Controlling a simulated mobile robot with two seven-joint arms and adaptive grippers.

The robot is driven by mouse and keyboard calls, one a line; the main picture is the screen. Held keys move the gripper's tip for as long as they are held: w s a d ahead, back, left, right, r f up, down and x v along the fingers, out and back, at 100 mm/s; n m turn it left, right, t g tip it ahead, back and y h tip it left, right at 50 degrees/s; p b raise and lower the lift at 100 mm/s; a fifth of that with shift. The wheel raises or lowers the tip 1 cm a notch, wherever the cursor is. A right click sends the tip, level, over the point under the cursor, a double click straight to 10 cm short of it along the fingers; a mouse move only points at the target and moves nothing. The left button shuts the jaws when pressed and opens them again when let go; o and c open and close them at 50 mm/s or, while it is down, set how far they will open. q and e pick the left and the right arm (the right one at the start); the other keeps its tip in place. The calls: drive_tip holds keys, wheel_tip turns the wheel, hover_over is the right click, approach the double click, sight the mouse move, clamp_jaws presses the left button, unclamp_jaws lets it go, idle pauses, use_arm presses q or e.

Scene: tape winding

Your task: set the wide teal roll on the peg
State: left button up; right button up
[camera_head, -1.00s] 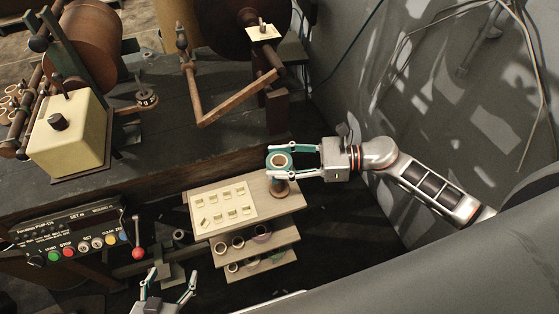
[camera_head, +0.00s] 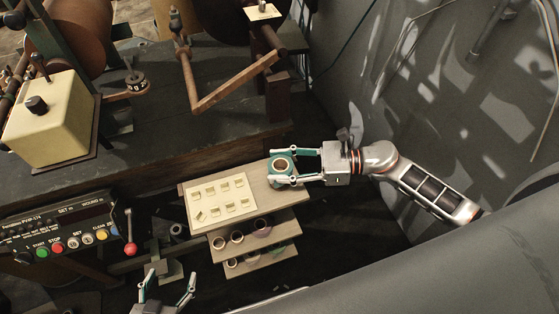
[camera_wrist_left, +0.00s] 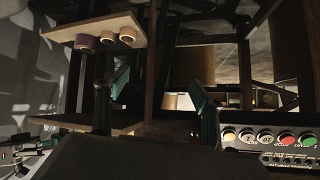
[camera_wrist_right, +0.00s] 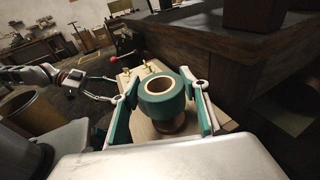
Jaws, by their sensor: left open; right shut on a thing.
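The wide teal roll (camera_head: 281,175) is upright between the fingers of my right gripper (camera_head: 290,167), over the right end of the shelf top. In the right wrist view my right gripper (camera_wrist_right: 165,97) is shut on the teal roll (camera_wrist_right: 162,104). A brown turned wooden piece (camera_wrist_right: 171,126), seemingly the peg, shows just below the roll. Its upper part is hidden, and I cannot tell whether the roll touches it. My left gripper (camera_head: 170,280) is open and empty, low in the head view. Its fingers also show apart in the left wrist view (camera_wrist_left: 155,100).
A wooden shelf unit (camera_head: 190,218) carries a pale card (camera_head: 218,202) with small pieces on top and several rolls (camera_head: 237,237) below. A workbench (camera_head: 130,150) with a crank stands behind. A control panel (camera_head: 60,240) is at left, a grey wall (camera_head: 440,100) at right.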

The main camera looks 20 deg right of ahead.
drive_tip(key=shift+f, duration=0.35)
drive_tip(key=shift+r, duration=0.1)
drive_tip(key=o, duration=1.2)
use_arm(q)
drive_tip(key=shift+w+a+r, duration=0.1)
drive_tip(key=shift+w+a, duration=0.05)
drive_tip(key=shift+w, duration=0.2)
use_arm(e)
drive_tip(key=v, duration=1.2)
